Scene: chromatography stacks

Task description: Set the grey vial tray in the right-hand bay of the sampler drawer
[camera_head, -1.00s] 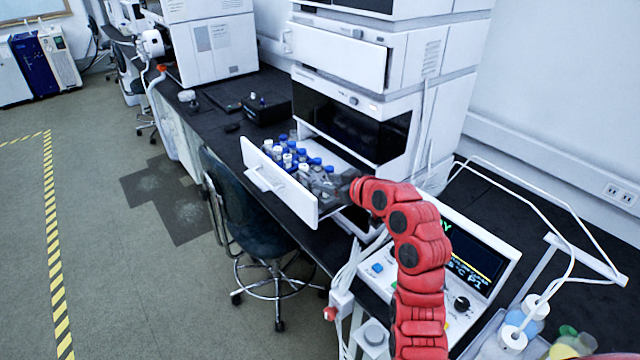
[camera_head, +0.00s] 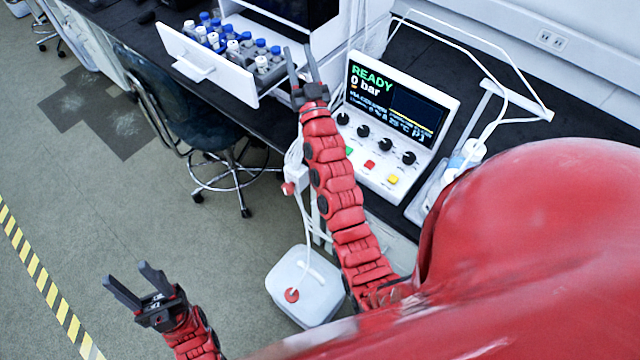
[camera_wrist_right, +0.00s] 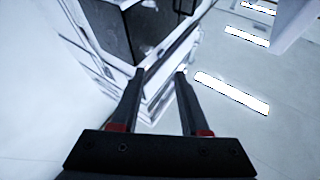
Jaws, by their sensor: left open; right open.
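The white sampler drawer (camera_head: 225,80) is pulled out from the white instrument stack in the head view. Blue- and white-capped vials stand in it. A grey vial tray (camera_head: 268,75) with several vials sits in the drawer's right-hand part. It looks level, but its lower edges are hidden behind the drawer front. My right gripper (camera_head: 299,50) is open and empty, just right of the tray and apart from it as far as I can tell. In the right wrist view its fingers (camera_wrist_right: 158,74) are spread with nothing between them. My left gripper (camera_head: 128,273) is open and empty over the floor.
A control panel (camera_head: 385,120) reading READY stands right of my right arm. A dark chair (camera_head: 185,105) is in front of the bench, below the drawer. A white tube frame and bottles (camera_head: 470,150) are at the right.

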